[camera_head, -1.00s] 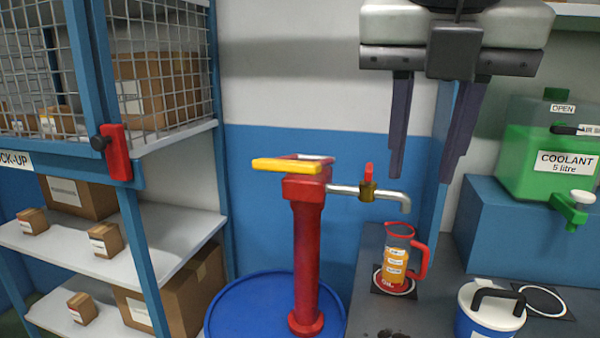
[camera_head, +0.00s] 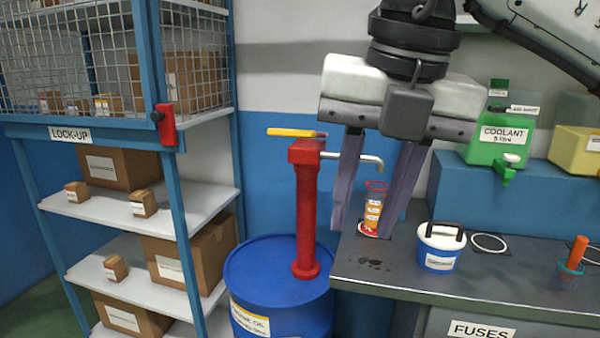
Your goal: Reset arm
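My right gripper (camera_head: 370,228) hangs fingers down from the upper right, in front of the bench's left end. Its two long fingers are apart and nothing shows gripped between them. A jug with a red rim and orange contents (camera_head: 373,212) stands on the bench behind the fingers, seen through the gap and partly hidden. The red hand pump (camera_head: 306,215) with a yellow handle (camera_head: 291,132) stands upright on the blue drum (camera_head: 262,268), left of the gripper. Its spout reaches right behind the fingers. My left gripper is out of view.
A blue shelf rack with a mesh lock-up (camera_head: 168,205) and several boxes stands on the left. The bench (camera_head: 385,272) carries a blue tub with a white lid (camera_head: 439,247). A green coolant container (camera_head: 499,138) stands on a raised blue block (camera_head: 520,185).

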